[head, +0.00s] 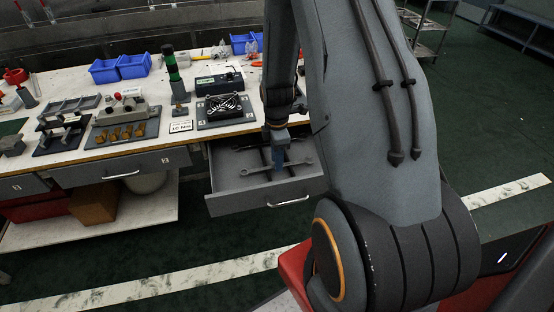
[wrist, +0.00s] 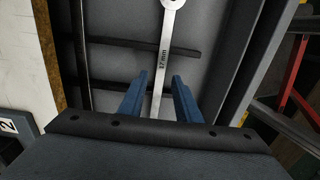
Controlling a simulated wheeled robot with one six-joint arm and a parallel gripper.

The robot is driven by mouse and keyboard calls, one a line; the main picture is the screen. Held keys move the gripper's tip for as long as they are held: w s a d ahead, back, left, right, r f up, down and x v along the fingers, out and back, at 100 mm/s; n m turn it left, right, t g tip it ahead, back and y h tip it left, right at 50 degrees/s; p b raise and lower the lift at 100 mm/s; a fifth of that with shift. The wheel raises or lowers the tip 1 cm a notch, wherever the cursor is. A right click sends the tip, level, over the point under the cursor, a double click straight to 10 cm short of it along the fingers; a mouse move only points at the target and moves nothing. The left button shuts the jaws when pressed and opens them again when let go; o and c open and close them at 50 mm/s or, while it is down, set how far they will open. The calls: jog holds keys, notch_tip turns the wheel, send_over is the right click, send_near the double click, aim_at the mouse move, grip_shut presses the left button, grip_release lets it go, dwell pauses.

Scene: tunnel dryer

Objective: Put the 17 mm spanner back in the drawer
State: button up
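The 17 mm spanner (wrist: 159,75) is grey metal with "17 mm" marked on its shaft. It lies inside the open grey drawer (head: 245,203), across dark bars on the drawer floor; in the head view the spanner (head: 258,171) lies crosswise. The fingers are open on either side of the spanner shaft, with a gap visible on both sides. The spanner's lower end is hidden behind my gripper body in the wrist view.
The drawer walls (wrist: 240,65) stand close around my gripper. The workbench (head: 75,84) above carries blue bins (head: 134,66), a green-topped signal post (head: 171,68), a dark tray (head: 226,107) with tools and a small sign (head: 181,127). A closed drawer (head: 115,170) is to the left.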

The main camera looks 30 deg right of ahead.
notch_tip(320, 180, up, 12)
jog(key=b, duration=0.1)
jog(key=s+a+r+m, duration=0.3)
jog(key=s+a+m, duration=0.4)
jog(key=s+a+r+m, duration=0.4)
jog(key=s+a+m, duration=0.3)
jog(key=s+a, duration=0.1)
jog(key=shift+m, duration=0.4)
jog(key=shift+a, duration=0.1)
dwell(0.7)
